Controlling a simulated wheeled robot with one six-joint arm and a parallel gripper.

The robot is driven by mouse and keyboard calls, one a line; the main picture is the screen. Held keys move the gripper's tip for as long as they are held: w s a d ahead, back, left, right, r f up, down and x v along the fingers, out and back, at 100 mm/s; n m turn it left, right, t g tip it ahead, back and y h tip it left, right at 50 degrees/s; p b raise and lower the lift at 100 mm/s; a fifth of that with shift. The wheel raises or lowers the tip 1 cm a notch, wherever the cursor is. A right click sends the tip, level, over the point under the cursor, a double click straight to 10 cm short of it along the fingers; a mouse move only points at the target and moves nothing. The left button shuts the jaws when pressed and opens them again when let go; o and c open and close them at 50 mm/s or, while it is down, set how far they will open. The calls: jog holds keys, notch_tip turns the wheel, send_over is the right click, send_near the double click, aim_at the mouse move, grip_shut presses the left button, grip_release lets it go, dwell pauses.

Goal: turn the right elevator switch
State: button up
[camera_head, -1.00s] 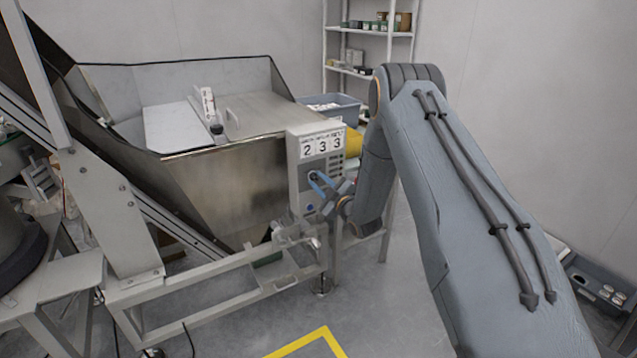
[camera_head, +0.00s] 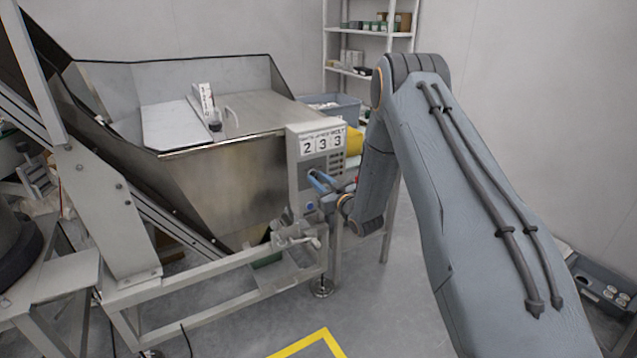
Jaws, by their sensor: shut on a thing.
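The control box (camera_head: 300,172) is a light grey panel with the digits 233, fixed at the right front corner of the metal hopper. A blue button (camera_head: 309,206) shows low on its face. A small red spot shows behind the gripper, near my wrist. My arm comes in from the right and covers part of the panel's right side.
The steel hopper (camera_head: 215,180) with its lid stands left of the panel, on a grey frame (camera_head: 215,290). A shelf rack (camera_head: 368,72) and a grey-blue bin (camera_head: 340,106) stand behind. The floor in front is open, with a yellow line (camera_head: 312,343).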

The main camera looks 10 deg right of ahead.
jog(key=m+b, duration=0.1)
jog(key=m, duration=0.4)
jog(key=shift+m, duration=0.3)
jog(key=m, duration=0.4)
jog(key=shift+m, duration=0.3)
jog(key=o, duration=1.1)
jog(key=shift+c, duration=0.2)
jog(key=b+v, duration=0.1)
jog(key=v, duration=0.7)
